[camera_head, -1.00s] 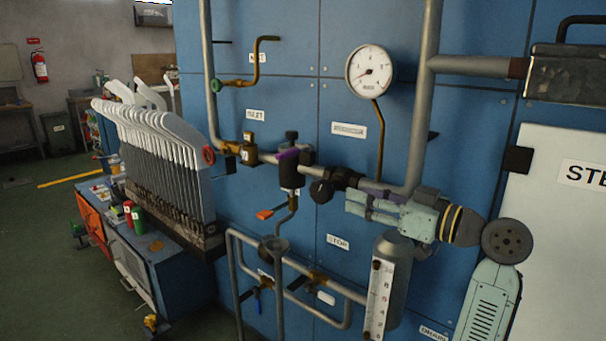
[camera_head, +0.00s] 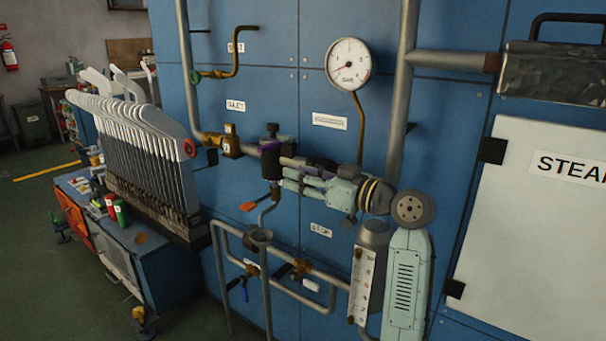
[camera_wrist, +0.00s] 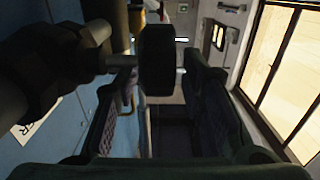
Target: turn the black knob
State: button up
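The black knob (camera_wrist: 157,60) shows in the wrist view as a dark block on a short stem from the dark valve at left. It lies at the far end of the gap between my two fingers. My gripper (camera_wrist: 158,85) is open, with one finger on each side of the knob; a gap shows beside the fingers, and contact cannot be made out. In the head view my pale green gripper (camera_head: 292,180) is at the valve on the horizontal pipe, and its fingers mostly hide the knob.
A pressure gauge (camera_head: 348,64) is above right. An orange-handled valve (camera_head: 250,206) and a funnel (camera_head: 259,236) lie below left. A sight glass (camera_head: 361,285) stands below my wrist.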

grip_shut()
dwell(0.4)
jog(key=shift+f+b, duration=0.25)
jog(key=shift+b, duration=0.35)
jog(key=shift+f+y+b, duration=0.1)
jog(key=shift+y+b, duration=0.2)
jog(key=shift+b, duration=0.25)
jog(key=t+y+b, duration=0.1)
jog(key=b, duration=0.2)
jog(key=t+y+b, duration=0.1)
jog(key=b, duration=0.2)
jog(key=shift+s+d+f, duration=0.2)
jog(key=shift+f, duration=0.1)
jog(key=y+b, duration=0.1)
jog(key=b, duration=0.2)
jog(key=t+y+b, duration=0.1)
jog(key=b, duration=0.2)
jog(key=shift+s+d+r+t, duration=0.1)
jog(key=shift+d+t, duration=0.05)
jog(key=shift+t, duration=0.15)
jog(key=shift+d+r+t+y+b, duration=0.15)
jog(key=shift+t+y+b, duration=0.15)
jog(key=shift+y+b, duration=0.55)
jog(key=shift+r+b, duration=0.2)
jog(key=shift+b, duration=0.15)
